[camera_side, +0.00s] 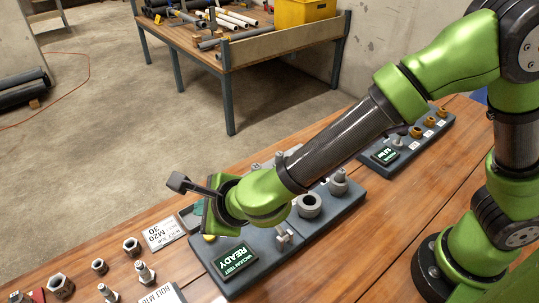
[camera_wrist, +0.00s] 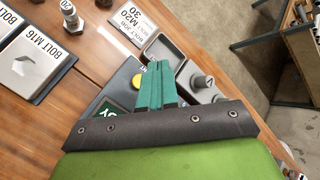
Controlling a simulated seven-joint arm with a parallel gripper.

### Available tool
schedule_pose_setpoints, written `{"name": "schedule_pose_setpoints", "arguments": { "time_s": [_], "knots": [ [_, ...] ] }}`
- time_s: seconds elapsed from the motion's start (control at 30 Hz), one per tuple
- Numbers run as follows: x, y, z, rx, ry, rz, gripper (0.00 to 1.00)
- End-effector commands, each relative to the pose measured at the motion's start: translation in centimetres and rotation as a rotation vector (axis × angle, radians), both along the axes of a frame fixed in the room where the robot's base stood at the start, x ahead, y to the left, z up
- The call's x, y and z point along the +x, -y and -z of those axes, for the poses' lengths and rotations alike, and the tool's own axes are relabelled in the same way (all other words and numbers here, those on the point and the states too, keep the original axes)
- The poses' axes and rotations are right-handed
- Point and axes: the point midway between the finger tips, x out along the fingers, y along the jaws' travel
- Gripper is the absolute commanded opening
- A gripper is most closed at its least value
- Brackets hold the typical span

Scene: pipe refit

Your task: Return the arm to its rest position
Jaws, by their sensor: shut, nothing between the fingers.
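My green arm reaches from the right of the side view over a wooden bench. My gripper (camera_wrist: 156,84) shows in the wrist view as two teal fingers pressed together with nothing between them. In the side view the wrist largely hides the fingers. They are over the grey test panel (camera_side: 222,283), which carries a green screen reading "VACUUM TEST READY" (camera_side: 236,262). In the wrist view the fingers point towards a grey open tray (camera_wrist: 165,45) and a yellow button (camera_wrist: 137,80). I cannot tell how high the fingers are above the panel.
Nuts and bolts (camera_side: 60,286) stand at the bench's left end beside a BOLT M20 card (camera_side: 164,232). A grey ring fitting (camera_side: 309,204) and other fittings stand on the panel under my forearm. A second panel (camera_side: 412,150) lies further right. A table with pipes and a yellow bin (camera_side: 305,12) stands behind.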

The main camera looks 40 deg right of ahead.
Motion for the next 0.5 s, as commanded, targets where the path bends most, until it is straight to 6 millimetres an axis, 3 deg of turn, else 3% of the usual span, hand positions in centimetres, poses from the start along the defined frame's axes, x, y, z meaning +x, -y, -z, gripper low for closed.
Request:
{"name": "schedule_pose_setpoints", "arguments": {
  "time_s": [0.5],
  "knots": [
    [0.0, 0.0, 0.04, 0.015, -0.003, 0.015, 0.0]
  ]
}}
